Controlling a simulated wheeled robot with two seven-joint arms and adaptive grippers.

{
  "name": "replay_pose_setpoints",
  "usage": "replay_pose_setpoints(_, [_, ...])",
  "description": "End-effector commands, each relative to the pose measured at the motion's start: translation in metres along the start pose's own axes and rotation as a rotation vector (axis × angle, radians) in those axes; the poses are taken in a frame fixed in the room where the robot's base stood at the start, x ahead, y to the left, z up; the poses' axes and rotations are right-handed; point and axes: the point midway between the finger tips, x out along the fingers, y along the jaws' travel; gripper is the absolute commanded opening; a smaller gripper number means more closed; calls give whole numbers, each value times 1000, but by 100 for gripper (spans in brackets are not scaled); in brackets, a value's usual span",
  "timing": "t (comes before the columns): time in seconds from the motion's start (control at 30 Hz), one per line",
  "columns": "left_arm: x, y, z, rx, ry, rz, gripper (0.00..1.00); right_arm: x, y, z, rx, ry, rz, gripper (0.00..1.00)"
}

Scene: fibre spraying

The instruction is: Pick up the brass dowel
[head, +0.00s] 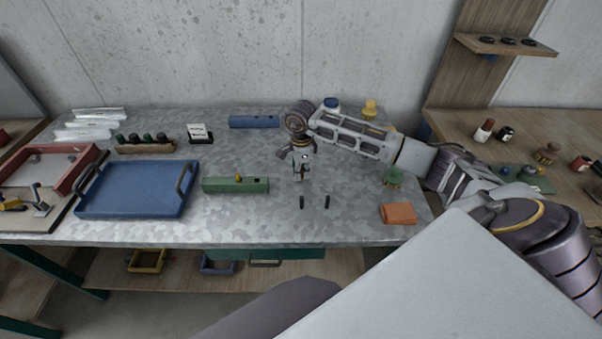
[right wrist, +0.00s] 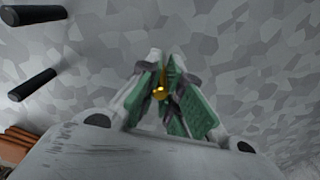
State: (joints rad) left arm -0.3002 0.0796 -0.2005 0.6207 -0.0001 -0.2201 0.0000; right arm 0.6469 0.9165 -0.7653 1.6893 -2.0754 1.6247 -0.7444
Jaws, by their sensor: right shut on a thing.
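My right gripper (head: 301,172) points down over the middle of the metal-topped table. In the right wrist view, the right gripper (right wrist: 163,85) has its green-padded fingers closed around a small brass dowel (right wrist: 159,93). Only the dowel's golden end shows between the pads; the rest is hidden by the fingers. In the head view the dowel is too small to make out. I cannot tell whether it touches the table. My left gripper is not in view.
Two black pegs stand in front of the gripper, the left peg (head: 302,202) and the right peg (head: 327,202). A green block (head: 222,186) with a brass piece lies to the left, near a blue tray (head: 135,207). An orange cloth stack (head: 398,214) lies at the front right.

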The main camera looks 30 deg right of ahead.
Motion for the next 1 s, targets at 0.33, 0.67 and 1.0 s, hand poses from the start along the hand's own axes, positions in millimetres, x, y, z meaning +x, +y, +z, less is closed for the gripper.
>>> replay_pose_setpoints(0.33, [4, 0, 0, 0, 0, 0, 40, -23, -1, 0, -1, -1, -4, 0])
replay_pose_setpoints(0.67, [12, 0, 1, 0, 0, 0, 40, -70, -1, 0, 0, -1, -4, 0])
replay_pose_setpoints(1.0, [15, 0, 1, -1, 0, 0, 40, -98, 0, 0, 0, 0, -1, 0])
